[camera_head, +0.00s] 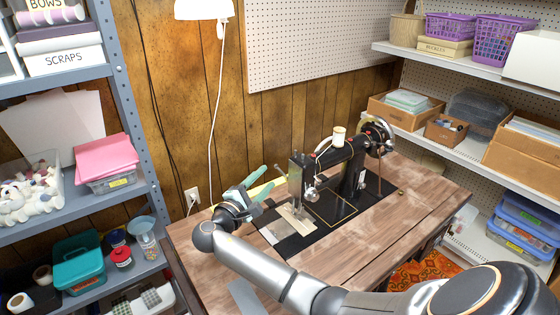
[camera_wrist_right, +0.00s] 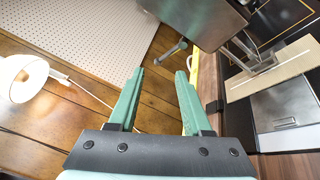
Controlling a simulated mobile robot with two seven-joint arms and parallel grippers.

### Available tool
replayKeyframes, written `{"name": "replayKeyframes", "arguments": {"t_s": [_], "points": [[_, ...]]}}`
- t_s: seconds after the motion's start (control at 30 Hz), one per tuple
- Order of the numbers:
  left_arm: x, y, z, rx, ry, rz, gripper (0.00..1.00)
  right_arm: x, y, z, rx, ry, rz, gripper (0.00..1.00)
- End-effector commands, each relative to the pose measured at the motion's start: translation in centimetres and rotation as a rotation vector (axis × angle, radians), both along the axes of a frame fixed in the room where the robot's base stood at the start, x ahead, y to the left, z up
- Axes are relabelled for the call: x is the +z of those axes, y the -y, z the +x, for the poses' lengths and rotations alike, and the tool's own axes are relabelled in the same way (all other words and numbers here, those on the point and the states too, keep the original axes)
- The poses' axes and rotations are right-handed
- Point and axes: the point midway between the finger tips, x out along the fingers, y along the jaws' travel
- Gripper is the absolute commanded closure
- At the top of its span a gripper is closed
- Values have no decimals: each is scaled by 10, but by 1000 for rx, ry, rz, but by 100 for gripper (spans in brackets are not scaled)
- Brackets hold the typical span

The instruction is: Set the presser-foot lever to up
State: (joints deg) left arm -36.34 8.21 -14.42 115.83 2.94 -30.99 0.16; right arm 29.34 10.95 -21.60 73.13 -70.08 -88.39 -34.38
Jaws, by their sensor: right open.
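The black sewing machine (camera_head: 350,165) stands on the wooden sewing table (camera_head: 400,220). A thin grey lever (camera_head: 281,171), apparently the presser-foot lever, sticks out from the left side of the machine's head; it also shows in the right wrist view (camera_wrist_right: 171,51), with a rounded end. Its up or down setting is hard to tell. My right gripper (camera_head: 267,180) has teal fingers and is open and empty, left of the machine head. In the right wrist view the lever lies just beyond the open fingertips (camera_wrist_right: 159,72), apart from them. My left gripper is not in view.
A tan fabric piece (camera_head: 289,232) lies under the needle area. A wood-panel wall (camera_head: 270,120) with a pegboard (camera_head: 310,40) is close behind. A white lamp (camera_head: 205,9) hangs above. Loaded shelves stand left and right. My right arm crosses the table's front.

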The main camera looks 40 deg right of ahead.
Motion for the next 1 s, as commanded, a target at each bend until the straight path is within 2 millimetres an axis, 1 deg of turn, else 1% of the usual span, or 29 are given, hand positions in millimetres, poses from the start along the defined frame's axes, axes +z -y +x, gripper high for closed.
{"name": "replayKeyframes", "arguments": {"t_s": [0.03,0.1,0.3,0.5,0.63,0.9,0.93,1.0], "points": [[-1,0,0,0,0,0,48,0,11,3,-2,0,-2,51],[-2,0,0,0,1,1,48,0,26,8,-4,1,-4,51],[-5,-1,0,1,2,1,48,0,63,21,-2,1,-2,51],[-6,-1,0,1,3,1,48,-1,87,29,-1,0,0,51],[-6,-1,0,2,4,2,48,0,93,32,0,2,1,51],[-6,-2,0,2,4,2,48,0,94,32,0,1,0,51],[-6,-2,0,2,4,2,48,0,94,32,0,1,0,53],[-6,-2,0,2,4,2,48,0,94,32,0,1,0,61]]}}
